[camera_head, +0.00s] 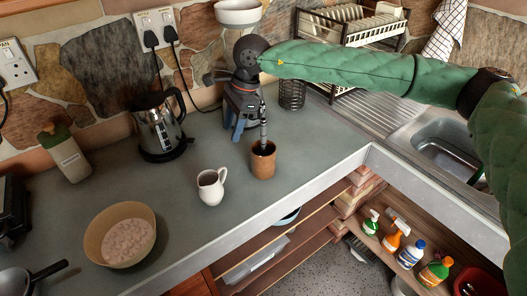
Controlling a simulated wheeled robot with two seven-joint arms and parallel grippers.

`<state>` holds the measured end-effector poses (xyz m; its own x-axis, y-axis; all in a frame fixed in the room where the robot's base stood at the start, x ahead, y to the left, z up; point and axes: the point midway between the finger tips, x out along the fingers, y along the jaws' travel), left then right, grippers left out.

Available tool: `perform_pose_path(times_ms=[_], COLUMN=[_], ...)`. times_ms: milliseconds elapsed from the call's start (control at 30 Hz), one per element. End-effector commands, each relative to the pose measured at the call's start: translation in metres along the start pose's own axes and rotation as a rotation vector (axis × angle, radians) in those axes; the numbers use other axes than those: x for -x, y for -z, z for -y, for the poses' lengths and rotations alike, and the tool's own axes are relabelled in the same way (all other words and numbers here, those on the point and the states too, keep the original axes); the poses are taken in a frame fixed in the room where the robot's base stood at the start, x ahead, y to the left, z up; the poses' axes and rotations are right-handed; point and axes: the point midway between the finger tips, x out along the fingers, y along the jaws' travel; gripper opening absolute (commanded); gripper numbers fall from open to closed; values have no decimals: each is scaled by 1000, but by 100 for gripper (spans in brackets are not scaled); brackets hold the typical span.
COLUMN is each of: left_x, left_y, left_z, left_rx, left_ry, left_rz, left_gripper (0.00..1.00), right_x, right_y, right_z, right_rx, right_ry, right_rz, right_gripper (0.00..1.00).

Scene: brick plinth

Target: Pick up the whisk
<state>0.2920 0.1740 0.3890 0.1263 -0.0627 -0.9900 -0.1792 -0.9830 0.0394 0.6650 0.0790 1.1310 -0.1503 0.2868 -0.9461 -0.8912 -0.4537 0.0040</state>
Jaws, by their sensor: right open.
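A slim grey utensil (263,128) stands upright in a brown pot (263,165) on the worktop. It looks like the whisk, but its lower end is hidden inside the pot, so I cannot be sure. My right gripper (238,131) points down just left of and behind the utensil's upper part, with blue fingers apart and nothing seen between them. The utensil appears outside the fingers; whether it touches the gripper is unclear. My left gripper is out of view.
A white jug (210,187) stands left of the pot, with a kettle (160,127) behind and a bowl (123,236) at front left. A wire holder (292,95) stands behind right. The worktop right of the pot is clear up to the sink (446,148).

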Motion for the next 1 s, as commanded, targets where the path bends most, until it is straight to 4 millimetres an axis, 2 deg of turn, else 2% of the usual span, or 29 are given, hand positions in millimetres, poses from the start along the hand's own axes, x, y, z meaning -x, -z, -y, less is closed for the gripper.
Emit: perform_pose_path(times_ms=[33, 100, 200, 367, 467, 533, 867, 1000], left_x=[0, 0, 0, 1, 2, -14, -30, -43], left_y=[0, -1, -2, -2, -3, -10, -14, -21], left_z=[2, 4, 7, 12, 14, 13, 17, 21], left_rx=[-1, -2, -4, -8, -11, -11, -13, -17], left_ry=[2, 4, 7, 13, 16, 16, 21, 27], left_rz=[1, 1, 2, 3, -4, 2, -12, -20], left_gripper=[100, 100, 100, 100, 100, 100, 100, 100], right_x=[12, 26, 42, 54, 51, 45, 30, 24], right_y=[17, 37, 59, 76, 79, 81, 86, 89], right_z=[5, 8, 11, 13, 13, 13, 12, 11], right_rx=[3, 6, 7, 3, 2, 3, 3, 3], right_ry=[7, 8, 7, 3, 3, 2, 4, 2], right_rz=[-73, -159, -253, -325, -334, -333, -330, -330], right_gripper=[42, 42, 42, 42, 42, 42, 42, 42])
